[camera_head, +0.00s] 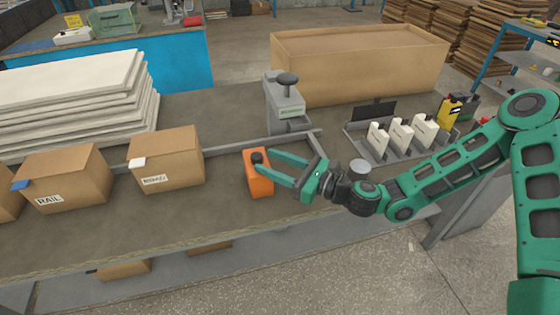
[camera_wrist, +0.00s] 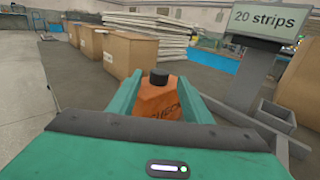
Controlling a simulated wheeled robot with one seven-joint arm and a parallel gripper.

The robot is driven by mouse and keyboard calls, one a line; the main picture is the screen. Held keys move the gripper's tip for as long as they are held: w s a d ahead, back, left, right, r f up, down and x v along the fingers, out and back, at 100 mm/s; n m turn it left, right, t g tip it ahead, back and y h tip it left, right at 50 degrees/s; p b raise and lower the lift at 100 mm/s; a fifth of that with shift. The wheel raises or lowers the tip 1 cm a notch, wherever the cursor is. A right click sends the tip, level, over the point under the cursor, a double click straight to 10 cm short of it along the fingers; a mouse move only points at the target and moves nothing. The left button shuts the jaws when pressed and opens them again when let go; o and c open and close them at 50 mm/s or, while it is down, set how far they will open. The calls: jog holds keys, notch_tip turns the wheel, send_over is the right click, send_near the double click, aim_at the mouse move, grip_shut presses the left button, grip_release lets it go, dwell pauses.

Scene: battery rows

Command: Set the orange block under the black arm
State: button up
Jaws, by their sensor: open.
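The orange block (camera_head: 261,184), with a black cap on top, stands upright on the workbench near its front edge. It also shows in the wrist view (camera_wrist: 158,98), with dark lettering on its face. My gripper (camera_head: 265,162) is open, its green fingers reaching toward the block from the right. In the wrist view the block appears between the two fingers; contact cannot be told. A grey stand (camera_head: 284,104) with a black round-topped part (camera_head: 287,79) is behind the block. No piece is clearly identifiable as the black arm.
Cardboard boxes (camera_head: 166,172) stand left of the block. A low metal rail (camera_head: 228,145) runs behind it. White bottles (camera_head: 401,134) sit in a rack at right. A large cardboard box (camera_head: 350,75) is behind the stand, and white sheets (camera_head: 70,105) are stacked at left.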

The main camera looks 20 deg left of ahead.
jog(key=v, duration=0.7)
jog(key=shift+s, duration=0.1)
